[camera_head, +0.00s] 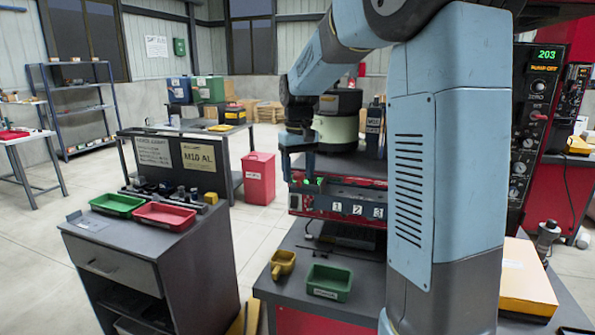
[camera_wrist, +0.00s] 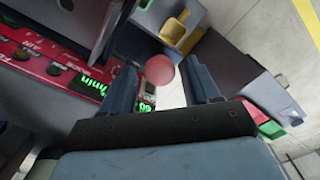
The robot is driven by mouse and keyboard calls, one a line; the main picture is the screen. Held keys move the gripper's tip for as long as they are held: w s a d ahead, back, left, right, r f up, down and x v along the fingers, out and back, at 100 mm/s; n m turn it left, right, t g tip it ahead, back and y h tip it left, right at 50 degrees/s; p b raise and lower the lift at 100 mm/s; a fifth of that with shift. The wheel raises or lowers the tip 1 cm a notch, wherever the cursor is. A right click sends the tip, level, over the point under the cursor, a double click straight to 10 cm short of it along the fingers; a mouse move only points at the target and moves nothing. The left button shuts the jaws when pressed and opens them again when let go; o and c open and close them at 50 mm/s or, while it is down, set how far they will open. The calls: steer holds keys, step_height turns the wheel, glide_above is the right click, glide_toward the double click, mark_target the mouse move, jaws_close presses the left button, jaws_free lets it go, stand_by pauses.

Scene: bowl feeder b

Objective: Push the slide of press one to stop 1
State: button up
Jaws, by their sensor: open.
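A machine front with white labels 1, 2 and 3 (camera_head: 357,209) stands on the dark bench right of centre in the head view. My gripper (camera_head: 298,172) hangs at its left end, near small green lights. In the wrist view my gripper (camera_wrist: 157,76) is open, its two blue fingers apart. A round red knob (camera_wrist: 159,70) shows in the gap between the fingers. I cannot tell whether a finger touches it, or whether it belongs to the slide. The slide itself and its position are not clearly visible; my arm hides part of the machine.
A green tray (camera_head: 329,282) and a yellow scoop (camera_head: 283,263) lie on the front bench. A grey cabinet at left carries a green tray (camera_head: 117,204) and a red tray (camera_head: 164,215). A red bin (camera_head: 259,178) stands behind. Open floor lies between cabinet and bench.

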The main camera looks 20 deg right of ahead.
jaws_close()
stand_by(0.6)
steer(key=shift+a, duration=0.1)
